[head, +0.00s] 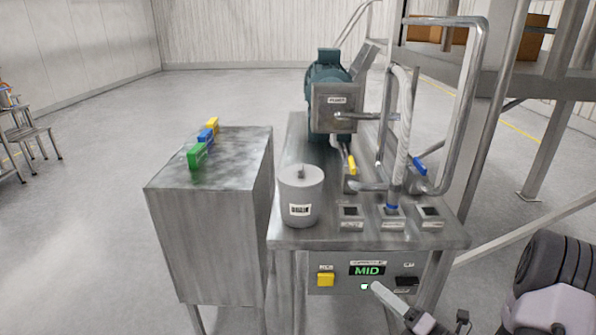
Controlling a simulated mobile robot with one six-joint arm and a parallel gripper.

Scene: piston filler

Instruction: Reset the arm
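My gripper (418,312) is at the lower right, in front of the machine's control panel (340,284). One light grey finger reaches up and left, its tip appearing close to a small lit green button (365,287). A small dark part shows to its right, and the rest is cut off by the bottom edge, so I cannot tell how far the fingers are apart. I see nothing held. My arm (550,285) enters from the right edge. The panel display reads MID (367,271), between a yellow button (326,280) and a black switch (406,283).
A grey canister (301,195), square sockets and valves with yellow (351,165) and blue (420,165) handles stand on the machine's table. Metal pipes rise at the right. A metal cabinet (205,240) with green, blue and yellow blocks stands left.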

